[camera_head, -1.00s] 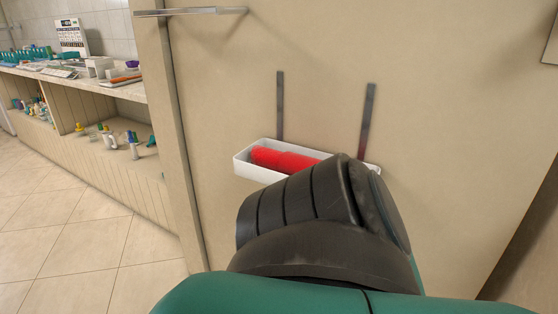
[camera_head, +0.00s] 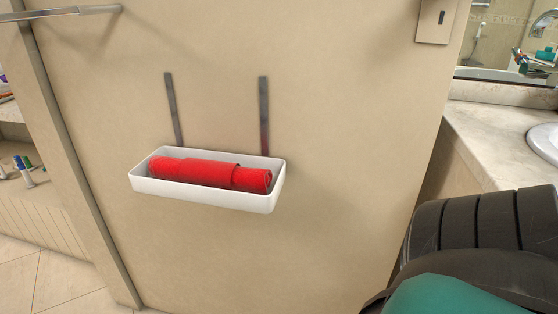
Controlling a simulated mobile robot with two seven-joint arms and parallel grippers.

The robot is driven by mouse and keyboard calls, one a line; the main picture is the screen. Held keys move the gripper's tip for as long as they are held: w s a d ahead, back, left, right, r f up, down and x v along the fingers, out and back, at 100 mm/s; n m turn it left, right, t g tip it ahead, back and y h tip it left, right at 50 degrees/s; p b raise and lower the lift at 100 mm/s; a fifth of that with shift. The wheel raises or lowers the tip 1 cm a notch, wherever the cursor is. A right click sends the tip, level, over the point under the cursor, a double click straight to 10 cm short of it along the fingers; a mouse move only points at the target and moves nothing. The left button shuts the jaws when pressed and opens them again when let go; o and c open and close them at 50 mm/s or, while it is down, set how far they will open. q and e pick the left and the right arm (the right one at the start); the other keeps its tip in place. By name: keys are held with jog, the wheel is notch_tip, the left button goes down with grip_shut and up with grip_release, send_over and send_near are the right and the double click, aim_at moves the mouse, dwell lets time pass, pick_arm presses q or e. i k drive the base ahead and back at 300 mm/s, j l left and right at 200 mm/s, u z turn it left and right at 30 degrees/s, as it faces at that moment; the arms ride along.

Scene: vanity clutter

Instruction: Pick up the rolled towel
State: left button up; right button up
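The rolled towel (camera_head: 208,173) is bright red and lies lengthwise in a white wall basket (camera_head: 205,195). The basket hangs on a beige panel by two dark metal straps (camera_head: 264,115). The towel shows in full along its top, while its underside is hidden by the basket's front wall. No gripper touches the towel. Neither gripper shows; only a black and green part of my own arm is at the lower right.
A metal towel bar (camera_head: 70,13) is at the upper left. A counter (camera_head: 490,135) with a sink (camera_head: 545,140) and a mirror stands at the right. A shelf unit with small bottles (camera_head: 25,170) is at the left. The panel around the basket is clear.

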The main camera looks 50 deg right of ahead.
aim_at(227, 176)
jog(key=z, duration=1.2)
jog(key=k+j+u, duration=0.1)
jog(key=j+u, duration=0.15)
